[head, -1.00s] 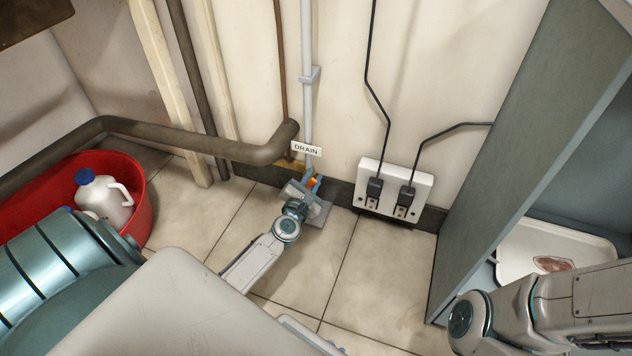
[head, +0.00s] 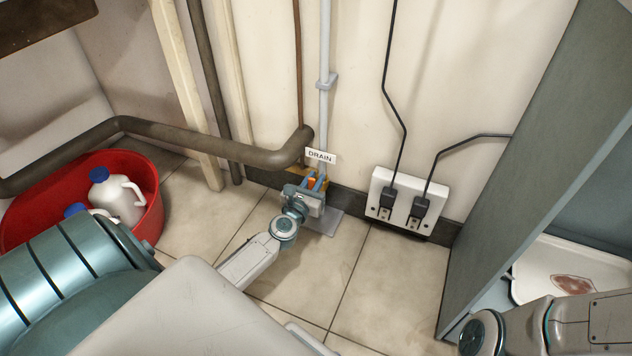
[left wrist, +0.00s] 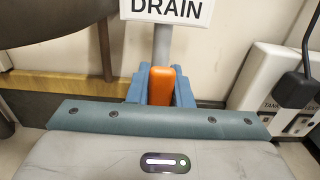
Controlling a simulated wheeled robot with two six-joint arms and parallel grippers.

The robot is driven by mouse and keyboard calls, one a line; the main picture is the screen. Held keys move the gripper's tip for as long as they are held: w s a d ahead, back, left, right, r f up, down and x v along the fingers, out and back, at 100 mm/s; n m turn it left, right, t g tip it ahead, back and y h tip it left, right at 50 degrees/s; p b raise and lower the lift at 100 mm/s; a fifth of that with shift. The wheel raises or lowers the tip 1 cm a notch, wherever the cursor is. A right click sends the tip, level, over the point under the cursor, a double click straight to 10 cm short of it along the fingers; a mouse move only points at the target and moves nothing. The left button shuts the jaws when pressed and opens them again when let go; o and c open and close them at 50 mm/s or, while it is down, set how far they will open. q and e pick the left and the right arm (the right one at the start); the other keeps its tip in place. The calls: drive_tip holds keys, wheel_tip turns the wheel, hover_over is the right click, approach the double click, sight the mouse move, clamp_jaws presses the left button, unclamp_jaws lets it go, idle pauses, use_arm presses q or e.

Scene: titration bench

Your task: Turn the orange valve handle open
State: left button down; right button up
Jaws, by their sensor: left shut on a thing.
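The orange valve handle (left wrist: 161,86) stands upright between the blue fingers of my left gripper (left wrist: 160,90) in the left wrist view. The gripper is shut on it. In the head view the handle (head: 312,183) shows as a small orange patch between the fingertips of my left gripper (head: 314,182), low by the wall under the DRAIN sign (head: 320,156). The valve body is mostly hidden behind the gripper. My right arm is at the lower right of the head view; its gripper does not show.
A grey pipe (head: 324,100) runs down the wall to the valve. A white socket panel (head: 407,203) with two black plugs is to the right. A red tub (head: 152,215) with white jugs (head: 117,197) is at the left. A grey cabinet (head: 530,170) stands at the right.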

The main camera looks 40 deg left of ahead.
use_arm(q)
drive_tip(key=shift+f, duration=0.1)
idle(0.3)
drive_tip(key=c, duration=1.3)
unclamp_jaws()
drive_tip(key=shift+s, duration=0.1)
drive_tip(key=p+v, duration=0.1)
drive_tip(key=v, duration=0.9)
drive_tip(key=shift+s, duration=0.35)
